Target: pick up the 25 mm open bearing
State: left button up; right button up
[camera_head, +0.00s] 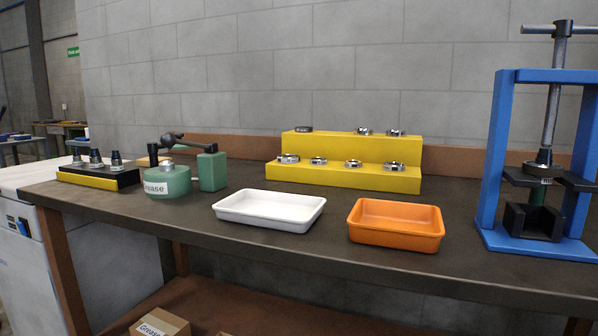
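Several metal bearings sit on a yellow two-step rack (440,153) at the back of the workbench. On the lower step stand a bearing at the left (288,158), a second bearing (318,161), a third bearing (353,163) and a bearing at the right (394,166). On the upper step are a dark ring (303,129), a middle bearing (363,131) and a right bearing (396,133). Any size marks are too small to read, so I cannot tell which is the 25 mm open bearing. Neither of my grippers shows.
A white tray (262,225) and an orange tray (395,240), both empty, stand in front of the rack. A green grease pot (166,184) is at the left, near a black-and-yellow holder (85,179). A blue press (496,150) stands at the right. The dark bench top (330,260) is bare along its front.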

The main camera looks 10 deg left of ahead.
aim_at(315, 161)
jog(key=z, duration=0.3)
jog(key=i+j+z, duration=0.15)
jog(key=j+z, duration=0.35)
jog(key=i+j+z, duration=0.1)
jog(key=j+z, duration=0.35)
jog(key=k+j+z, duration=0.1)
jog(key=j+z, duration=0.15)
jog(key=j, duration=1.45)
jog(key=k, duration=0.55)
jog(key=i+l, duration=0.1)
jog(key=l, duration=0.45)
jog(key=l+u, duration=0.1)
jog(key=l, duration=0.4)
jog(key=i+l, duration=0.15)
jog(key=l, duration=0.4)
